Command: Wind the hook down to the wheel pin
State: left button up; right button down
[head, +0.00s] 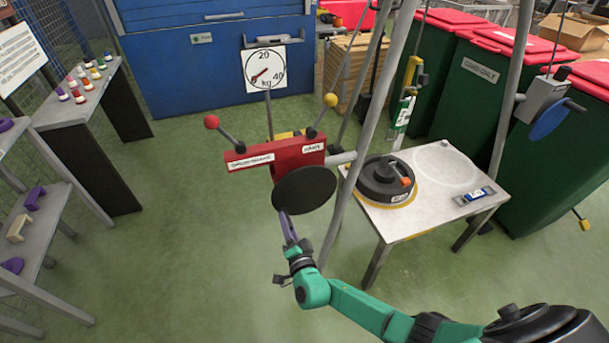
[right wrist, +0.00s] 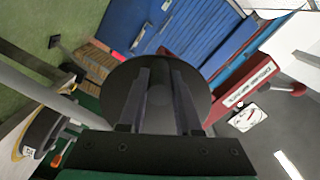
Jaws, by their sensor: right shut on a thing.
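The red winch box (head: 275,157) has a black disc crank (head: 304,190) on its near side, which fills the middle of the right wrist view (right wrist: 135,85). My right gripper (head: 288,228) reaches up to this disc from below. My left gripper is not in view.
Slanting grey poles (head: 368,120) stand between the winch and the white table (head: 425,224). Another winch with a blue disc (head: 549,118) is at the right.

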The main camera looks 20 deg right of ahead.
jog(key=shift+s+f, duration=0.1)
jog(key=shift+f, duration=0.2)
jog(key=shift+d+f+n, duration=0.55)
jog(key=shift+f+n, duration=0.15)
jog(key=shift+n, duration=0.6)
jog(key=shift+c, duration=2)
grip_release()
jog(key=shift+r, duration=0.15)
